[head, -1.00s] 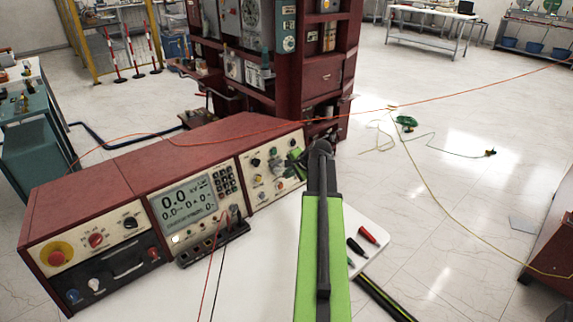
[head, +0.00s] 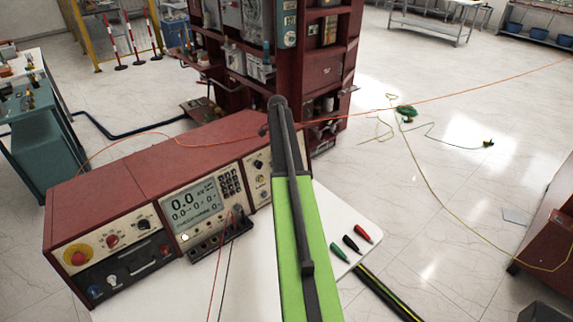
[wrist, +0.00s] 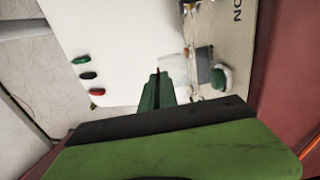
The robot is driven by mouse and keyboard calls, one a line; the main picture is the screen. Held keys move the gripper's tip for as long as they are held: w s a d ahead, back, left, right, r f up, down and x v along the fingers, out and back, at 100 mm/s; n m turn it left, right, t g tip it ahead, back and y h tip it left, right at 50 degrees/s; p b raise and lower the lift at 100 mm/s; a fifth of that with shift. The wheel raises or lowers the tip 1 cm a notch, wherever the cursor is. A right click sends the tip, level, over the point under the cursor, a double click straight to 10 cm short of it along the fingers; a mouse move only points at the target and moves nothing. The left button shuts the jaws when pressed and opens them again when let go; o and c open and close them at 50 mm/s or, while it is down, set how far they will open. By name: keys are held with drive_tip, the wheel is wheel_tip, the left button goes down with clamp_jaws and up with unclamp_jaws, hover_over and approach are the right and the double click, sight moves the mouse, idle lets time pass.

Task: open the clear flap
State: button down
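In the wrist view, a pale see-through piece that looks like the clear flap (wrist: 173,66) sticks out beside a grey block on the panel. Its edges are faint, and I cannot tell how far it is swung. My gripper (wrist: 157,75) has green fingers close together with only a thin dark line between them. Nothing shows held. The fingertips are just left of and below the flap in the picture; I cannot tell if they touch it. In the head view, my arm hides the gripper, the flap and much of the console's right panel (head: 259,166).
The red console (head: 130,180) stands on a white table (head: 262,262). A round green button (wrist: 219,78) sits near the flap. Green, black and red plugs (head: 351,243) lie on the table right of my arm. Thin leads run from the console's front. A red cabinet (head: 325,70) stands behind.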

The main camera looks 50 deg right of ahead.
drive_tip(key=shift+w+d+r+g, duration=0.1)
drive_tip(key=shift+w+r+g, duration=0.15)
drive_tip(key=shift+g, duration=0.3)
drive_tip(key=shift+w+d+r+g, duration=0.1)
drive_tip(key=shift+w+g, duration=0.2)
drive_tip(key=shift+g, duration=0.25)
drive_tip(key=shift+r+b, duration=0.1)
drive_tip(key=shift+b, duration=0.2)
drive_tip(key=c, duration=1.6)
unclamp_jaws()
drive_tip(key=shift+c, duration=0.2)
drive_tip(key=shift+a, duration=0.1)
